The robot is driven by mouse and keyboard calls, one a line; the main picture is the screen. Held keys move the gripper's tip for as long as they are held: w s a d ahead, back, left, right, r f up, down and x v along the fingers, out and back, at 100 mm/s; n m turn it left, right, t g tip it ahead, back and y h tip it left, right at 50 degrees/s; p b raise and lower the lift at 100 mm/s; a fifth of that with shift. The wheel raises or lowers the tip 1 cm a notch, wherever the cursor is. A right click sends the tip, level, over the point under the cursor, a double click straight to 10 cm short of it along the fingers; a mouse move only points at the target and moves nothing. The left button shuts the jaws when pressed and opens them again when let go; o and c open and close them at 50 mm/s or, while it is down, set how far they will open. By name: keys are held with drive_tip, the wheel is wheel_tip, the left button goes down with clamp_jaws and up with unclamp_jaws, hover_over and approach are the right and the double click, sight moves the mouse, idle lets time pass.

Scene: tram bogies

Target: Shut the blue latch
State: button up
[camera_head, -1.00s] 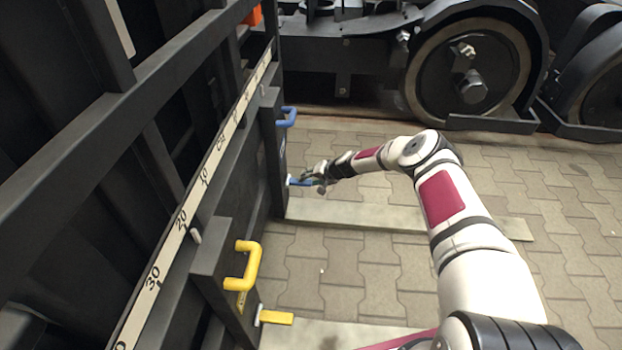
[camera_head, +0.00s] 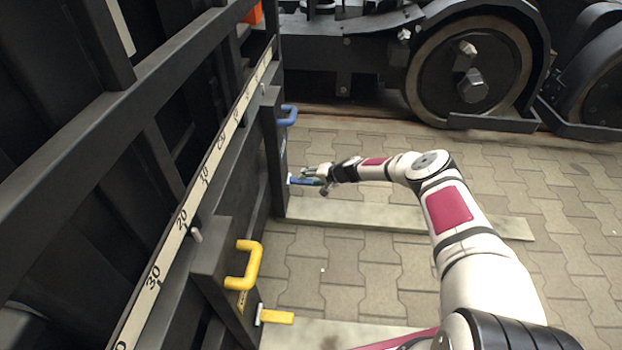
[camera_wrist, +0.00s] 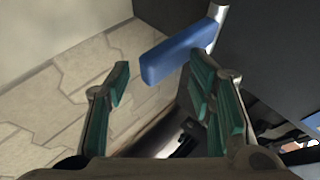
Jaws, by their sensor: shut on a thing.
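The blue latch (camera_head: 303,181) is a short flat lever on a pale metal pivot, low on the dark panel's edge. It sticks out to the right and lies roughly level in the head view. My gripper (camera_head: 319,174) is at its outer end, reaching in from the right. In the wrist view the blue latch (camera_wrist: 180,48) runs from its metal pivot at upper right down toward the teal-padded fingers.
A blue handle (camera_head: 289,115) is fixed above the latch. A yellow handle (camera_head: 243,266) and yellow latch (camera_head: 276,317) are on a nearer panel. A wheel (camera_head: 470,75) stands behind. Paving (camera_head: 360,270) to the right is open, with a pale plank (camera_head: 400,216) on it.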

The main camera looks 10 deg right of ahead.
drive_tip(key=shift+s+a+f, duration=0.65)
drive_tip(key=shift+s+f, duration=0.05)
drive_tip(key=shift+f, duration=0.05)
drive_tip(key=shift+s+d+r, duration=0.2)
drive_tip(key=shift+r, duration=0.05)
drive_tip(key=shift+c, duration=0.5)
drive_tip(key=w+r+v, duration=0.1)
drive_tip(key=v, duration=1.1)
drive_tip(key=shift+w+d, duration=0.35)
drive_tip(key=shift+d, duration=0.1)
